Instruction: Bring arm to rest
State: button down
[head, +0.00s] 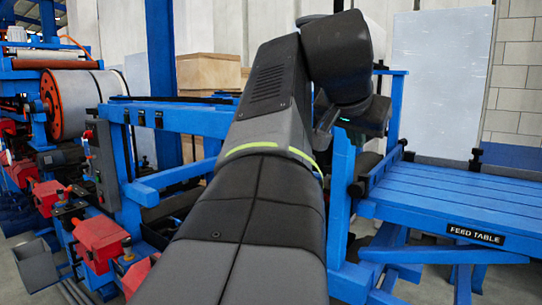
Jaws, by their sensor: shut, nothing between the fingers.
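My arm rises through the middle of the head view, with a dark grey link and a yellow-green band, and bends over at the top. My gripper (324,130) shows only in part there, beside a dark wrist part with a small green light. It looks shut and empty. Its fingertips are hard to make out, and my own arm hides part of it.
A blue feed table (450,203) with a slatted top stands at the right. A metal coil (80,100) with an orange flange is at the left, above red machine blocks (100,237). Wooden crates (208,72) and pale panels (440,80) stand behind. My arm hides the middle.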

jog(key=w+d+f+b, duration=0.1)
jog(key=w+d+f, duration=0.2)
jog(key=w+f, duration=0.4)
notch_tip(320, 180, down, 3)
jog(key=shift+r+b, duration=0.1)
jog(key=shift+b, duration=0.25)
jog(key=shift+s+d, duration=0.1)
